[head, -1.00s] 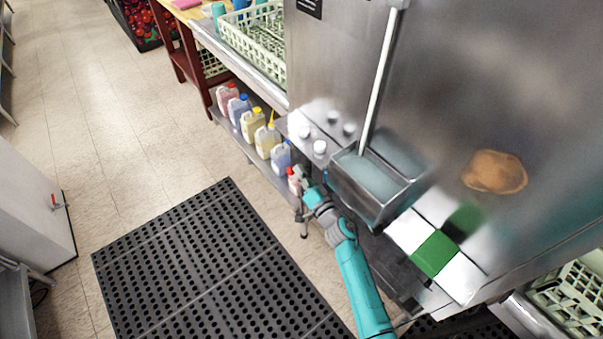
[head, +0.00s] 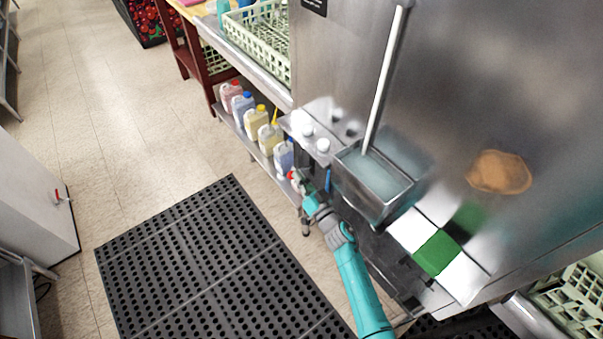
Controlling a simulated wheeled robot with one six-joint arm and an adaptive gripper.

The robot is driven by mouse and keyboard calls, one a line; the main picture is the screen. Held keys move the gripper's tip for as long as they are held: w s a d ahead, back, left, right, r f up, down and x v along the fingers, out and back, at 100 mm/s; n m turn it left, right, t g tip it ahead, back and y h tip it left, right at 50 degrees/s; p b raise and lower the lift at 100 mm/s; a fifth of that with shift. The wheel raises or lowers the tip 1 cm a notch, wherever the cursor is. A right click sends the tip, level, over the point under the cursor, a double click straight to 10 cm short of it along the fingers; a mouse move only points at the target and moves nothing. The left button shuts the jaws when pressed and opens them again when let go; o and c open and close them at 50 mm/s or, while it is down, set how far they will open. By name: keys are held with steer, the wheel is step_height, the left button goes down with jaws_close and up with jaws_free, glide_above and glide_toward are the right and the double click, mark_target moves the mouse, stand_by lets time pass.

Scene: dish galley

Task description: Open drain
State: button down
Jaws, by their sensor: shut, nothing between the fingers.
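No drain is clearly recognisable in the head view. A steel basin (head: 378,203) of cloudy liquid is set into the front of the large steel machine (head: 440,90), with a pale upright rod standing at it. My gripper (head: 297,180) is low, left of the basin and close to the end of the bottle shelf. It is shut and empty. A small red and white item (head: 291,175) shows right at its fingertips; I cannot tell whether they touch or what it is. The space under the basin is dark and partly hidden by my arm.
Several coloured jugs (head: 258,120) stand on the low steel shelf (head: 240,128). A black perforated mat (head: 200,260) covers the floor in front. A white cabinet (head: 35,200) with a red handle (head: 57,197) stands at left. The tiled floor between is clear.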

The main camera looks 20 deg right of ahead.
step_height(320, 180, down, 6)
steer(key=n+y, duration=0.1)
steer(key=n, duration=0.3)
steer(key=n+y, duration=0.1)
steer(key=n, duration=0.2)
steer(key=shift+a+r+n+g, duration=0.15)
steer(key=shift+n+g, duration=0.15)
steer(key=shift+n, duration=0.1)
steer(key=shift+s+f, duration=0.1)
steer(key=shift+f, duration=0.1)
steer(key=v, duration=1.2)
steer(key=shift+r, duration=0.1)
